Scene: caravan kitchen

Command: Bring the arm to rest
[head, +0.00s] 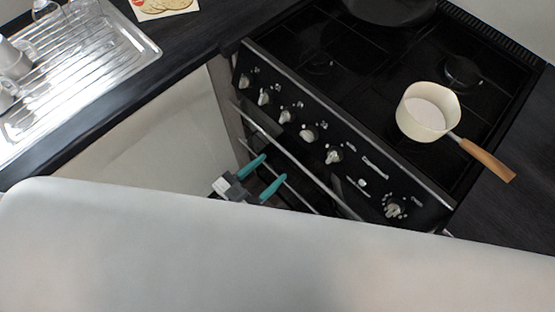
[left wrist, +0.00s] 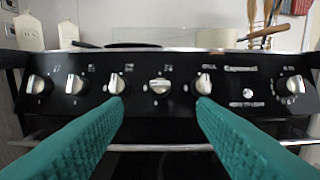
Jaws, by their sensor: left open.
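My left gripper (head: 262,177) is open and empty, its teal fingers in front of the oven's front, below the row of knobs. In the left wrist view the two teal fingers (left wrist: 160,125) are spread wide with nothing between them. They point at the black control panel (left wrist: 140,99) with several silver knobs, and a gap to the panel seems to remain. A large pale part of my own body fills the bottom of the head view and hides most of my left arm. My right gripper is not in view.
A cream saucepan (head: 425,113) with a wooden handle stands on the black hob (head: 370,60). A dark pan (head: 390,8) is at the hob's back. A metal draining board (head: 100,60) lies at left. The oven's handle rail (head: 290,155) runs near my left gripper.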

